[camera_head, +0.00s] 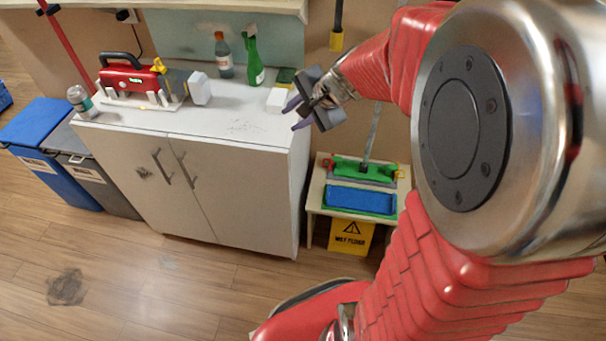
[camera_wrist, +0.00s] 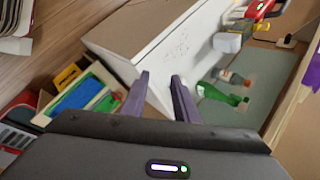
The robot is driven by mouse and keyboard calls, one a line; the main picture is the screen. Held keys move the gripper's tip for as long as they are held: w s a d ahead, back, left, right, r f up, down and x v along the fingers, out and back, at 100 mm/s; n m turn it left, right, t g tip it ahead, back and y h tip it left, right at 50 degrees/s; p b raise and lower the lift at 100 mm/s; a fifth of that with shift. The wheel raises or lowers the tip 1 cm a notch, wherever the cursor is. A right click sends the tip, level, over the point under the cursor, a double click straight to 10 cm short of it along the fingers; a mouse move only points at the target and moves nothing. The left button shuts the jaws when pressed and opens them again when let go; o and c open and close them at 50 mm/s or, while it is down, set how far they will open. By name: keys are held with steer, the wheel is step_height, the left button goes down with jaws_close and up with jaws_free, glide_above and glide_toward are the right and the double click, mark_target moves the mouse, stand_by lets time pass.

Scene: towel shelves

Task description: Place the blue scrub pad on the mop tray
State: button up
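My gripper (camera_head: 297,114) is above the right end of the white cabinet top, its two dark purple fingers apart. In the wrist view its fingers (camera_wrist: 160,82) are also apart, with only a pale surface visible between them. I cannot tell whether this blue piece is the scrub pad or part of the mop tray. No other blue pad is clearly visible.
A green mop head (camera_head: 363,170) sits behind the blue piece. A yellow sign (camera_head: 350,238) stands below.

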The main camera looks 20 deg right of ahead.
steer(key=s+a+r+n+h, duration=0.1)
steer(key=s+a+r+n, duration=0.1)
steer(key=s+n, duration=0.3)
steer(key=s+a+r+n+g+h, duration=0.1)
steer(key=s+a+r+n, duration=0.1)
steer(key=s+n, duration=0.3)
steer(key=s+a+r+n+h, duration=0.1)
steer(key=s+a+r+n, duration=0.1)
steer(key=s, duration=1)
steer(key=shift+a+n+g, duration=0.3)
steer(key=shift+a+n, duration=0.5)
steer(key=shift+n, duration=0.6)
steer(key=shift+r, duration=0.1)
